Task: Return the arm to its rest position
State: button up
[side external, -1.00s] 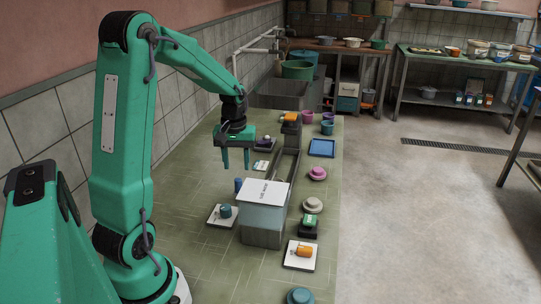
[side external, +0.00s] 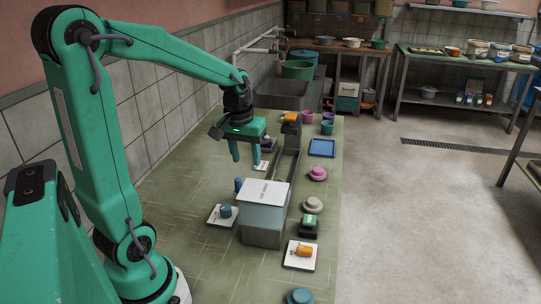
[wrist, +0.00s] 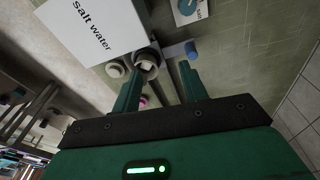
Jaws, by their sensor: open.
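My gripper (side external: 246,151) is a green two-finger one, held in the air above the green work surface (side external: 190,262), behind the salt water box. It is open. In the wrist view my gripper (wrist: 160,92) shows both fingers apart with nothing held between them. The salt water box (side external: 264,222) is grey with a white labelled top, and that top (wrist: 92,28) also shows in the wrist view. Part of my gripper hides some of the things behind it.
A white card with a teal cup (side external: 225,211) stands left of the box, and one with an orange cup (side external: 304,251) at its right front. A blue tray (side external: 322,148), a pink lidded dish (side external: 317,173) and a teal dish (side external: 300,296) line the right edge. The tiled wall borders the left.

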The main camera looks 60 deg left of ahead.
jog(key=s+d+r+m+t, duration=0.4)
jog(key=s+d, duration=0.5)
jog(key=d, duration=0.5)
notch_tip(320, 180, up, 2)
jog(key=m, duration=0.3)
jog(key=shift+s+m+h, duration=0.3)
jog(key=shift+s, duration=0.1)
